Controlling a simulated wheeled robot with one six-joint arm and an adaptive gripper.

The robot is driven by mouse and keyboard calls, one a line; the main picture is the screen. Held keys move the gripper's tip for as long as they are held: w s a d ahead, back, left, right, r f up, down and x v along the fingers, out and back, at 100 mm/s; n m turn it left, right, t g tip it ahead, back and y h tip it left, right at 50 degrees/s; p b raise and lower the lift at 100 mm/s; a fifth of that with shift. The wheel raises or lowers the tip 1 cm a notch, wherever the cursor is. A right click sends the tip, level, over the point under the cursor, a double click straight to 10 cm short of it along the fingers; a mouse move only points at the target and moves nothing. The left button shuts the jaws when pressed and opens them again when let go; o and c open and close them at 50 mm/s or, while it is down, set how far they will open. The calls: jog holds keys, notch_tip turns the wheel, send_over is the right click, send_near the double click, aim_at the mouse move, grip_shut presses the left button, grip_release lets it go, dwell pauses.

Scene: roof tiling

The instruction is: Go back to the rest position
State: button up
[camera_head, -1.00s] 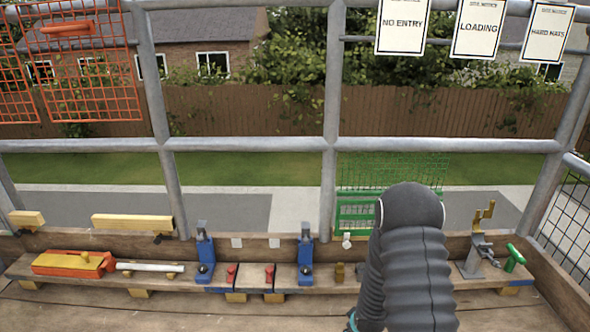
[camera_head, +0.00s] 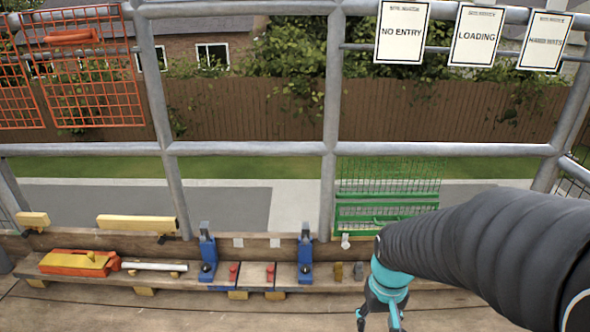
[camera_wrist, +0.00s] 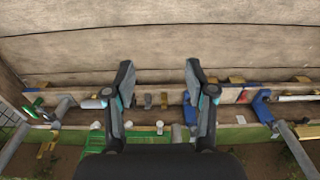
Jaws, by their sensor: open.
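My gripper (camera_head: 380,318) hangs at the lower right of the head view, at the end of my dark sleeved arm, in front of the plank shelf. In the wrist view my gripper (camera_wrist: 160,84) has its two fingers well apart, with nothing held between them. The shelf (camera_wrist: 172,97) and the small brass pieces on it lie beyond the fingers.
The shelf carries an orange and yellow tool (camera_head: 78,262), a white tube (camera_head: 154,267) and two blue clamps (camera_head: 304,258). A green wire rack (camera_head: 386,205) hangs on the grey railing (camera_head: 250,147). Signs (camera_head: 402,32) hang at the upper right. The left foreground boards are clear.

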jog(key=s+r+t+p, duration=0.2)
jog(key=s+r, duration=0.2)
jog(key=r, duration=0.6)
jog(key=s+a+r+t+p, duration=0.1)
jog(key=s+r+t+p, duration=0.1)
jog(key=r, duration=0.8)
jog(key=shift+s+t+p, duration=0.3)
jog(key=shift+s+t, duration=0.3)
jog(key=shift+s, duration=0.65)
jog(key=shift+a, duration=0.1)
